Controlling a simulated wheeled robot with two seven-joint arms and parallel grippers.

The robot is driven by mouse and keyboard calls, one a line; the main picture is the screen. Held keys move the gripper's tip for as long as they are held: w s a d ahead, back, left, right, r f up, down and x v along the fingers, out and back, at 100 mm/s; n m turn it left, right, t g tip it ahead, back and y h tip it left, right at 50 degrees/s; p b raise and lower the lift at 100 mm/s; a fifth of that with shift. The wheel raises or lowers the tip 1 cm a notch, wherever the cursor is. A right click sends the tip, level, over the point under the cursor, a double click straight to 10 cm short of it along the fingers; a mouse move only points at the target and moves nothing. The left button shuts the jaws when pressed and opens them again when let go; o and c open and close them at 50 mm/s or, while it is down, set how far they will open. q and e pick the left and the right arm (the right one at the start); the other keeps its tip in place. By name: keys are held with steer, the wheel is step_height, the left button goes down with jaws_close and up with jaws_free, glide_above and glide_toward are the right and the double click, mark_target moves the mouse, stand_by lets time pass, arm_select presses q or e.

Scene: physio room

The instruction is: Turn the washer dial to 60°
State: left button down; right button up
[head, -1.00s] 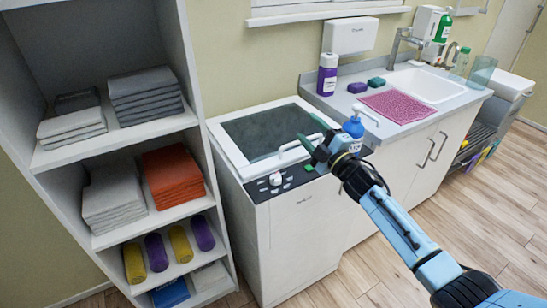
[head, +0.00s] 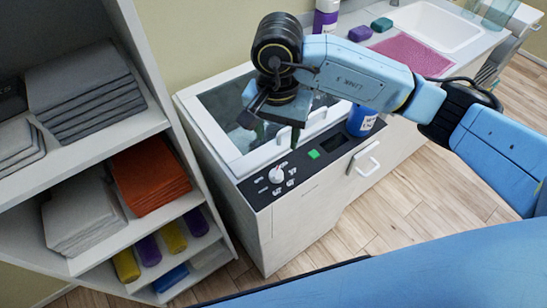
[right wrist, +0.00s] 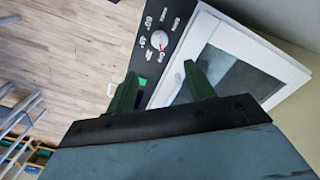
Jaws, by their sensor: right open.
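The washer (head: 290,222) is a white top-loading machine with a black control panel along its front top edge. Its white round dial (head: 276,175) sits at the panel's left part; it also shows in the right wrist view (right wrist: 157,39). There, a red mark lies on the dial's lower side, away from the 60° label (right wrist: 149,20). My right gripper (head: 278,134) is open and empty, fingers pointing down, above the lid's front edge and behind the dial. In the right wrist view its green fingers (right wrist: 160,72) are apart, with the dial beyond them, untouched. My left gripper is not in view.
A green button (head: 313,154) and a dark display (head: 334,143) are right of the dial. The lid has a white bar handle (head: 303,138). A blue bottle (head: 361,120) stands behind the panel's right end. A shelf unit with towels (head: 85,95) stands close on the left.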

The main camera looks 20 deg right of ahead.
mark_target(276, 171)
step_height(276, 171, down, 13)
steer(key=shift+s+r, duration=0.15)
steer(key=shift+r, duration=0.05)
steer(key=shift+c, duration=0.2)
steer(key=c, duration=0.9)
